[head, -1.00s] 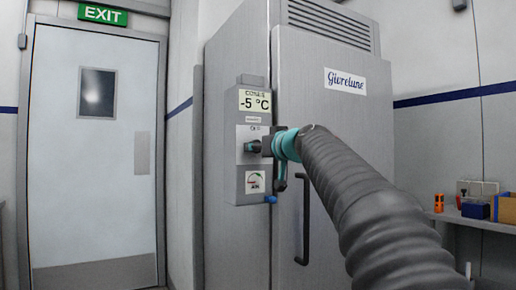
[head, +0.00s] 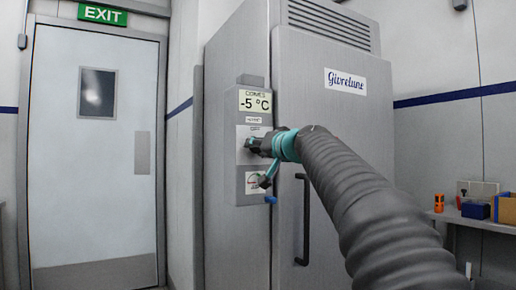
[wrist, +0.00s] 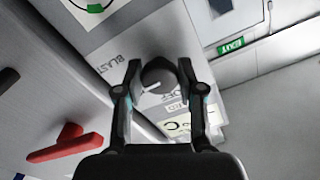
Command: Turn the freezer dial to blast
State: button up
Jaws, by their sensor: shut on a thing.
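The freezer dial is a dark round knob (wrist: 158,75) on a grey control panel (head: 243,186) on the freezer's side. In the wrist view, my gripper (wrist: 159,66) has one finger on each side of the knob and is shut on it. The word BLAST shows left of the knob and OFF below right of it. A short white mark shows at the knob's lower left; whether it is the pointer I cannot tell. In the head view, my gripper (head: 256,144) meets the panel from the right and partly hides the dial.
The freezer (head: 232,80) has a black vertical door handle (head: 305,220) close below my arm. A display reading -5 °C (head: 255,101) sits above the dial and a gauge (head: 253,183) below. A red bar (wrist: 58,146) shows left in the wrist view.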

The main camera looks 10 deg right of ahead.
jog(key=m+p, duration=0.1)
jog(key=m, duration=0.5)
jog(key=shift+m, duration=0.4)
dwell(0.3)
jog(key=o, duration=1.1)
jog(key=shift+o, duration=0.2)
jog(key=v, duration=1.2)
jog(key=shift+a, duration=0.1)
